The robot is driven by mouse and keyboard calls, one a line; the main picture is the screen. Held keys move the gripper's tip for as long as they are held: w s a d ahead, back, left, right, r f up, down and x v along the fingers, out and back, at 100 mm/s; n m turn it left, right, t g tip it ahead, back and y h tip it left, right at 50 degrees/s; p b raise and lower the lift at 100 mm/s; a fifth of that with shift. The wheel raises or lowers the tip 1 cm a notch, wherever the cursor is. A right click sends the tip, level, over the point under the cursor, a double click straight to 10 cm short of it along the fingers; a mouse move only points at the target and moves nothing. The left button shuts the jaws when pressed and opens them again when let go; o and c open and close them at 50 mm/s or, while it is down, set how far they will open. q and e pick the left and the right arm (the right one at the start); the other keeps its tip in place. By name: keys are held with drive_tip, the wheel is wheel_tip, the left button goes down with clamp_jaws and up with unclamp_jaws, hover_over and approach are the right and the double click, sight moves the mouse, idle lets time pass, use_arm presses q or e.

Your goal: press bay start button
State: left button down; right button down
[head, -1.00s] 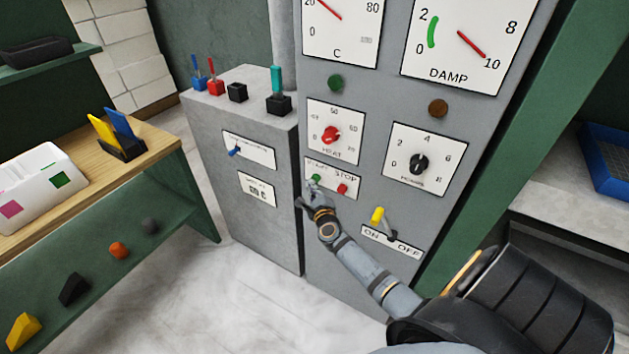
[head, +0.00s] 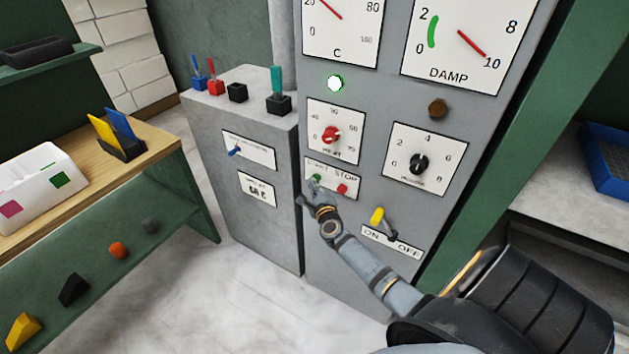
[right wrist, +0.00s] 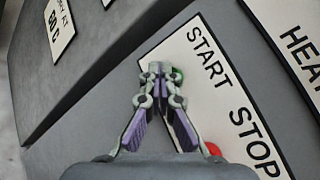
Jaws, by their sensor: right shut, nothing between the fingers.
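The green start button (head: 317,178) sits on the START STOP plate (head: 333,176) on the grey panel, left of the red stop button (head: 342,188). My right gripper (head: 314,186) is shut and empty, with its fingertips at the green button. In the right wrist view the fingertips (right wrist: 157,72) partly cover the green button (right wrist: 177,75); whether they touch it is hard to tell. The red stop button (right wrist: 212,149) shows beside the fingers there. My left gripper is not in view.
The red heat knob (head: 331,135) is above the plate. The yellow ON/OFF lever (head: 378,215) is to the lower right, close to my right arm. A grey cabinet (head: 240,160) with coloured levers stands to the left, and a wooden bench (head: 165,147) is farther left.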

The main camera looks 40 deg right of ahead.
drive_tip(key=shift+s+a, duration=0.2)
drive_tip(key=shift+a, duration=0.25)
drive_tip(key=shift+s+a, duration=0.2)
drive_tip(key=shift+a, duration=0.25)
drive_tip(key=a, duration=0.1)
drive_tip(key=s+a+p, duration=0.1)
drive_tip(key=a, duration=0.1)
drive_tip(key=s+a, duration=0.1)
drive_tip(key=shift+a, duration=0.3)
idle(0.6)
